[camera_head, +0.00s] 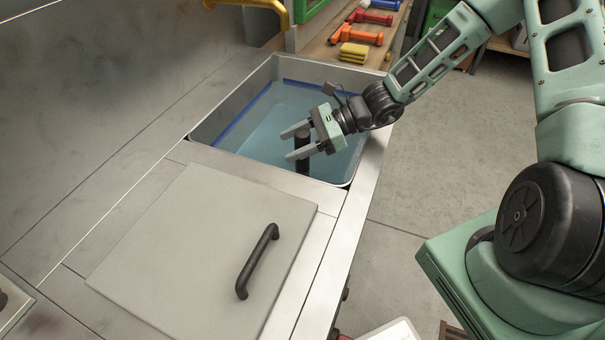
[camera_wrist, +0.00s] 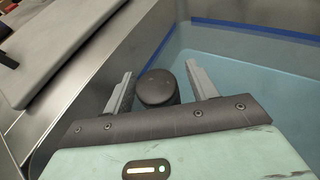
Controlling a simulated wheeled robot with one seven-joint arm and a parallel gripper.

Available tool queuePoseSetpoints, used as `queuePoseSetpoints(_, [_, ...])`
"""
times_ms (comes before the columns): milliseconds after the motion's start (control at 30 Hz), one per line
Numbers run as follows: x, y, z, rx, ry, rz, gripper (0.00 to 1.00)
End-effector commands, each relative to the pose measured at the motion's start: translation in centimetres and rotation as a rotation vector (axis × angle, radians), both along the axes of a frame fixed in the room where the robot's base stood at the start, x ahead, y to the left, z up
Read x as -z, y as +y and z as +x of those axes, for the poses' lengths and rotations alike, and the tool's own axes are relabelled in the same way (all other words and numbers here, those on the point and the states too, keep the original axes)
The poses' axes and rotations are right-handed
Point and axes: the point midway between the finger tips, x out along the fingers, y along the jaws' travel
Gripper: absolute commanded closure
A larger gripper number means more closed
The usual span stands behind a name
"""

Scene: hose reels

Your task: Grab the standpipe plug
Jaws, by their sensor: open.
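The standpipe plug (camera_head: 302,152) is a dark upright cylinder in the sink basin (camera_head: 213,112), which holds bluish water. Its round dark top shows in the wrist view (camera_wrist: 157,88). My gripper (camera_head: 303,143) is open over the basin, with one finger on each side of the plug's top. In the wrist view the fingers (camera_wrist: 158,88) flank the plug; it looks nearer the left finger, and I cannot tell whether either finger touches it. The plug's lower end is hidden in the water.
A flat grey cover with a black handle (camera_head: 257,261) lies on the counter in front of the basin. A yellow bent pipe (camera_head: 284,12) is at the back.

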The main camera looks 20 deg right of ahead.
Motion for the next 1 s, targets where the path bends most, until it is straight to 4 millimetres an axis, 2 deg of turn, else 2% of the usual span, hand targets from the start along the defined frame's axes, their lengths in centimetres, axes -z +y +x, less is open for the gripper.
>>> queuePoseSetpoints(167, [0.0,0.0,0.0,0.001,0.0,0.0,0.42])
queuePoseSetpoints(367, [0.0,-0.1,0.0,0.001,0.0,0.0,0.98])
queuePoseSetpoints(400, [0.0,-0.1,0.0,0.001,0.0,0.0,1.0])
queuePoseSetpoints(767, [-0.6,-0.1,0.1,0.001,-0.003,-0.001,1.0])
queuePoseSetpoints(1000, [-3.5,-0.1,0.1,0.001,-0.006,-0.001,1.0])
